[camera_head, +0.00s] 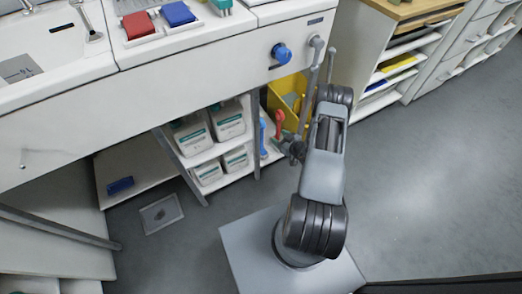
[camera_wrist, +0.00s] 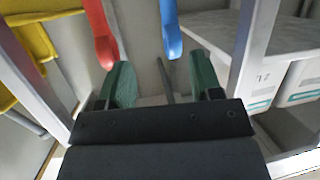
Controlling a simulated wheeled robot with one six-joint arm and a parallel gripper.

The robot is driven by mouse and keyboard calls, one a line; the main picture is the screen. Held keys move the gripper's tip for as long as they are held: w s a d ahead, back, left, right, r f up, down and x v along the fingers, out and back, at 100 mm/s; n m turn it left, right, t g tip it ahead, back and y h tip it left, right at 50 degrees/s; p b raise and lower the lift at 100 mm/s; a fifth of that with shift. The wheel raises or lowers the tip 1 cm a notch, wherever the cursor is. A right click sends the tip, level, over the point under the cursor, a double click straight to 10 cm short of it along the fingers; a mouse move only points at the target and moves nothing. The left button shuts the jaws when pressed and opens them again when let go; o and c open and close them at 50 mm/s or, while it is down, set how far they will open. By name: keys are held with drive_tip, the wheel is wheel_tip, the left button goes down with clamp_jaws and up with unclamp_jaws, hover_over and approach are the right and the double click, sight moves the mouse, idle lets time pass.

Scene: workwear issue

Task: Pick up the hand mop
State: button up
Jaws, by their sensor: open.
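A red long-handled tool (camera_head: 279,122) and a blue one (camera_head: 263,132) stand side by side under the counter; I cannot tell which is the hand mop. In the wrist view the red one (camera_wrist: 101,35) is at upper left and the blue one (camera_wrist: 171,30) at upper centre. Their far ends are out of the frame. My gripper (camera_wrist: 163,78) is open, its green fingers apart. The red tool's end is near the left finger, and the blue one hangs above the gap. A thin dark rod (camera_wrist: 164,80) shows between the fingers. In the head view my gripper (camera_head: 287,147) is partly hidden.
A yellow bin (camera_head: 286,90) stands behind the tools. White containers (camera_head: 228,122) fill shelves to the left, and a metal post (camera_head: 255,140) stands between. The counter (camera_head: 225,62) overhangs the tools. Open grey floor (camera_head: 430,180) lies to the right.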

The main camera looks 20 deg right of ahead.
sight(262, 131)
drive_tip(key=shift+t+y, duration=0.4)
drive_tip(key=shift+t, duration=0.2)
drive_tip(key=w+a+f, duration=0.1)
drive_tip(key=w+a+f+b, duration=0.1)
drive_tip(key=w, duration=0.1)
drive_tip(key=w+a+f+b, duration=0.1)
drive_tip(key=w, duration=0.1)
drive_tip(key=shift+f, duration=0.2)
drive_tip(key=b+x, duration=0.2)
drive_tip(key=x, duration=0.4)
drive_tip(key=shift+w+b, duration=0.35)
drive_tip(key=shift+b, duration=0.05)
drive_tip(key=shift+r, duration=0.1)
drive_tip(key=c, duration=1)
drive_tip(key=shift+d, duration=0.1)
